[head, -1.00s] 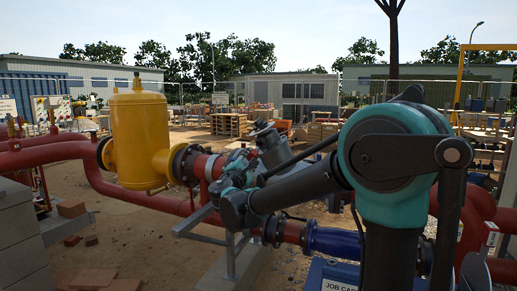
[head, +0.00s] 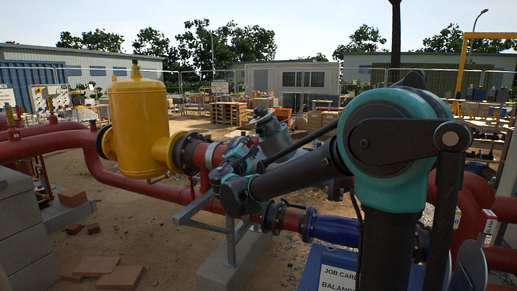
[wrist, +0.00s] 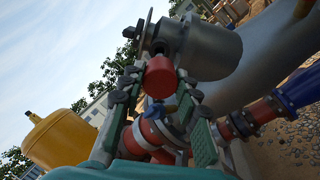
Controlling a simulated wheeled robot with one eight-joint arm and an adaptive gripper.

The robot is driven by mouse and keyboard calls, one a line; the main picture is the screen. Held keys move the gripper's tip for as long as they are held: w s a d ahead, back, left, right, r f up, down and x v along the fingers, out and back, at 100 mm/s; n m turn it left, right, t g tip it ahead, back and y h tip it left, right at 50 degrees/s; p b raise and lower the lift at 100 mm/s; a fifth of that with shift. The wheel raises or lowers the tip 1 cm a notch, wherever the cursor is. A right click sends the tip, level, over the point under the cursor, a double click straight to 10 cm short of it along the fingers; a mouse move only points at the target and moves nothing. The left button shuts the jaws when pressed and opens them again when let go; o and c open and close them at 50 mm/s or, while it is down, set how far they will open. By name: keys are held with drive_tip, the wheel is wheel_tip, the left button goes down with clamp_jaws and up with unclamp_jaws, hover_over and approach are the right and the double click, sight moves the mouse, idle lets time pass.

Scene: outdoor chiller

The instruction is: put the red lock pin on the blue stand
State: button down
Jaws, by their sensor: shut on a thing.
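In the wrist view a red cylindrical piece (wrist: 160,76), which looks like the red lock pin, sits between the two green-padded fingers of my gripper (wrist: 160,92). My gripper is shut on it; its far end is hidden. In the head view my arm reaches left to the pipework, and its teal wrist end (head: 238,160) is near the red pipe flange; the pin cannot be made out there.
A yellow tank (head: 138,120) stands left of my arm on red pipes (head: 50,148). A blue pipe section (head: 335,230) runs below the arm. A grey cylindrical housing (wrist: 205,50) is close behind the fingers. Grey blocks (head: 22,230) and loose bricks (head: 98,266) are at left.

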sight(256, 136)
drive_tip(key=shift+x, duration=3.05)
